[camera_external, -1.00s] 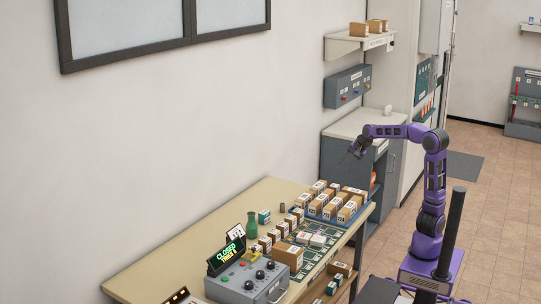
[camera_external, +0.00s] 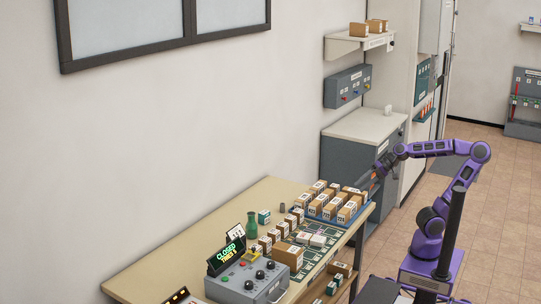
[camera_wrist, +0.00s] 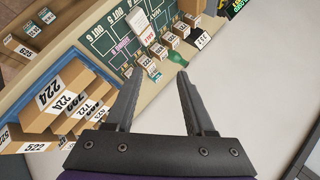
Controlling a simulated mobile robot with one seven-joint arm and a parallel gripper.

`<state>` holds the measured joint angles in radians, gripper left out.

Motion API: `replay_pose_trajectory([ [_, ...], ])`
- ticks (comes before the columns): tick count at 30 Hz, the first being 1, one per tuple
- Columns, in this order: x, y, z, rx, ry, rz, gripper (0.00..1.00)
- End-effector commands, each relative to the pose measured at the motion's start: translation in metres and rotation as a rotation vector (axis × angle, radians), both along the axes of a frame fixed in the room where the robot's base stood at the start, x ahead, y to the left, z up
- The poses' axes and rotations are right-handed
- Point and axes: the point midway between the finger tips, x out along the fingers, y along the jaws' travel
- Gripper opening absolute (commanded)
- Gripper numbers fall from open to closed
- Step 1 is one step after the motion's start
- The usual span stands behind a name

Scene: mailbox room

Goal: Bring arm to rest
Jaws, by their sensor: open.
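My purple arm reaches left from its base in the external view. My gripper (camera_external: 366,182) is above the back right end of the table, close to the blue tray of boxes. In the wrist view my gripper (camera_wrist: 158,82) shows two dark fingers spread apart with nothing between them. Beyond the fingertips are the table top and a green bottle (camera_wrist: 177,58). From the external view I cannot tell whether the gripper touches any box.
The table (camera_external: 140,270) holds a tray of numbered boxes (camera_external: 345,213), a row of small boxes, a green bottle (camera_external: 252,224) and a grey control box (camera_external: 246,288). A grey cabinet (camera_external: 345,155) stands behind. Open floor (camera_external: 510,200) lies to the right.

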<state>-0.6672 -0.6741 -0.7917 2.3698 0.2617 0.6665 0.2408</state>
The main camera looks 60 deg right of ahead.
Motion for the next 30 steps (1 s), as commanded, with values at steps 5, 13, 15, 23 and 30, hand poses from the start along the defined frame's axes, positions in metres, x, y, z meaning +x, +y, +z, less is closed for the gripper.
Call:
replay_pose_trajectory([
  [5, -0.04, 0.009, 0.007, -0.291, -0.051, 0.122, 0.54],
  [13, -0.083, 0.01, -0.009, -0.697, -0.007, 0.269, 0.54],
  [15, -0.088, 0.009, -0.012, -0.761, 0.011, 0.292, 0.54],
  [23, -0.095, 0.007, -0.017, -0.833, 0.037, 0.32, 0.54],
  [30, -0.095, 0.007, -0.017, -0.83, 0.036, 0.32, 0.54],
])
